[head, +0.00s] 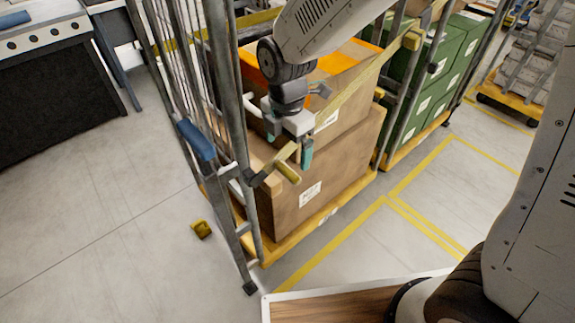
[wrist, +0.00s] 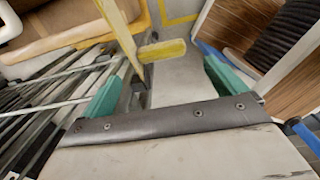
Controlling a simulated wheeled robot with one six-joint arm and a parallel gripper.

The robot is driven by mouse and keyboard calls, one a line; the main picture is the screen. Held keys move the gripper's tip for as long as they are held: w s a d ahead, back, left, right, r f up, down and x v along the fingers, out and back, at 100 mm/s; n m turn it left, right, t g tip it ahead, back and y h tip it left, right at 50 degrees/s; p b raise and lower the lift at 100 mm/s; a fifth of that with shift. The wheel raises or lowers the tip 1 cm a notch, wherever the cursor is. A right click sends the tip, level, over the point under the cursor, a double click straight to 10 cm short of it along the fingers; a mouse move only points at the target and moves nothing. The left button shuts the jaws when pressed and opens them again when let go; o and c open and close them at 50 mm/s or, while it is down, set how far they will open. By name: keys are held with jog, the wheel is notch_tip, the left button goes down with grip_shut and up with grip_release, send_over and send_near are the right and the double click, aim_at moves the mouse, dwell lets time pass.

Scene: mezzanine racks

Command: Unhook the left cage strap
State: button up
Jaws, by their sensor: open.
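The yellow cage strap (head: 345,98) runs slantwise across the open front of the grey roll cage (head: 232,105). Its lower left end has a stubby yellow handle (head: 288,172) and meets a dark hook (head: 258,179) at the cage's near post. My gripper (head: 290,146) is open and empty, just above the handle, with teal fingertips. In the wrist view, the strap (wrist: 118,28) comes down from the top and the handle (wrist: 163,50) lies between and beyond the open fingers (wrist: 163,82). I cannot tell whether either finger touches it.
Large cardboard boxes (head: 325,182) fill the cage behind the strap. A blue grip (head: 196,140) is on the cage's left frame. A yellow block (head: 201,229) lies on the floor. Green boxes (head: 432,85) stand in another cage behind. The floor at left is clear.

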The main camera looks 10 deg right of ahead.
aim_at(287, 169)
notch_tip(287, 169, down, 7)
jog(key=shift+f, duration=0.1)
dwell(0.3)
jog(key=shift+c, duration=0.3)
